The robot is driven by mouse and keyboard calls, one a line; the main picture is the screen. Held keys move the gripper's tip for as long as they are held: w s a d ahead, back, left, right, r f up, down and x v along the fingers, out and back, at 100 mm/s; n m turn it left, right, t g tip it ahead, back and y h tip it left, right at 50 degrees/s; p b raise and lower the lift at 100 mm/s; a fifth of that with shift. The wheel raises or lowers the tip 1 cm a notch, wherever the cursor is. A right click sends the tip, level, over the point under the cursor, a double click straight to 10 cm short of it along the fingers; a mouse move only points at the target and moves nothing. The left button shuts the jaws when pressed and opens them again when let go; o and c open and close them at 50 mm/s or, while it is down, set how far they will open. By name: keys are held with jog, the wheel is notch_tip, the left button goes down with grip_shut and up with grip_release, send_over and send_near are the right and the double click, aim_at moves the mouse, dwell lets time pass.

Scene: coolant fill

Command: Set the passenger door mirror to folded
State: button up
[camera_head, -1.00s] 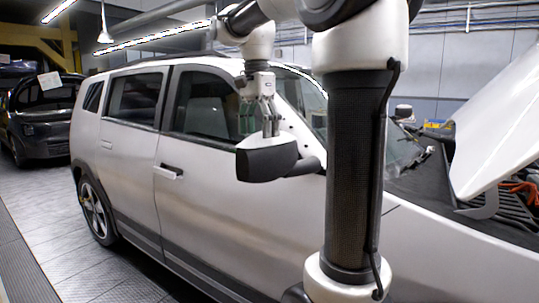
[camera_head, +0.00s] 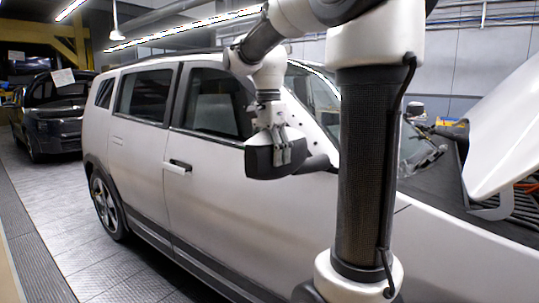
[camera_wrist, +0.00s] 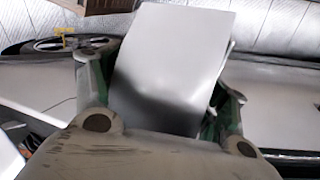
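The passenger door mirror (camera_head: 262,160), with a dark and pale housing, stands out from the silver car's front door on a dark arm. My gripper (camera_head: 283,162) is lowered from above, with its fingers overlapping the mirror housing in the head view. In the wrist view, the pale top of the mirror (camera_wrist: 172,65) lies between the two widely spread fingers of my gripper (camera_wrist: 162,100). The fingers have green inner pads and look open. The pads are close to the sides of the housing; I cannot tell whether they touch it.
The silver car's side (camera_head: 215,205) runs along close by. Its raised hood (camera_head: 510,125) is at the right. A dark car (camera_head: 50,118) is parked behind at the left. The floor (camera_head: 75,225) left of the silver car is clear.

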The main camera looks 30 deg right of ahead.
jog(key=c, duration=1.1)
jog(key=shift+w+m, duration=0.4)
jog(key=shift+w, duration=0.35)
jog(key=shift+w+d+m, duration=1.85)
jog(key=shift+w+m, duration=0.1)
jog(key=shift+w, duration=1)
jog(key=shift+w+d+m, duration=1.9)
jog(key=shift+w+m, duration=0.1)
jog(key=shift+w, duration=1)
jog(key=shift+w+d+m, duration=1.85)
jog(key=shift+w+m, duration=0.1)
jog(key=shift+w, duration=1)
jog(key=o, duration=1.3)
jog(key=shift+d, duration=0.2)
jog(key=shift+o, duration=0.2)
